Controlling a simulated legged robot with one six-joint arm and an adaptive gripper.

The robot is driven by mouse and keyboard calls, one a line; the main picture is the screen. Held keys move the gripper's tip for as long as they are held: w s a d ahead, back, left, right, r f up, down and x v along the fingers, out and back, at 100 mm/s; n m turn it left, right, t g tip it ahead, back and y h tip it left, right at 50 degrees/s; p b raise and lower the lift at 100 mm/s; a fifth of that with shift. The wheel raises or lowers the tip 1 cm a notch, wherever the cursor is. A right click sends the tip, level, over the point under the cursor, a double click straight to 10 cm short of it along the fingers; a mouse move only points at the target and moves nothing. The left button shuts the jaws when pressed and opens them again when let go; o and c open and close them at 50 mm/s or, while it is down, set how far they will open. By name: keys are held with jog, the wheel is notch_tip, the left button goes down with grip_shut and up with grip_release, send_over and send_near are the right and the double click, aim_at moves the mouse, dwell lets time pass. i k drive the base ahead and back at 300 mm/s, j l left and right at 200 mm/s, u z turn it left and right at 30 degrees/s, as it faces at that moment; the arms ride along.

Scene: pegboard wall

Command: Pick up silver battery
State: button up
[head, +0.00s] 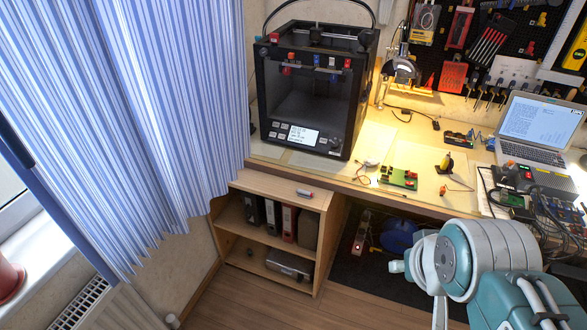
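A small silver cylinder with a reddish end (305,193) lies on its side on top of the low wooden cabinet, near the cabinet's front edge. It looks like the silver battery, but it is too small to be sure. My arm's teal and white links fill the lower right of the head view. My gripper does not show, so its state and what it may hold are hidden. Nothing of my arm touches the cylinder.
The low cabinet (272,184) holds several binders and a grey box. A black 3D printer (318,95) stands on the workbench behind it. Electronics and a laptop (540,125) crowd the right. A striped curtain (150,90) hangs left. Wooden floor lies open in front.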

aim_at(303, 192)
jog(key=i+j, duration=0.5)
jog(key=i+j+z, duration=0.1)
jog(key=i+j, duration=0.35)
jog(key=i, duration=0.25)
jog(key=k+l+z, duration=0.1)
jog(key=z, duration=0.4)
jog(key=k+l+z, duration=0.1)
jog(key=z, duration=0.4)
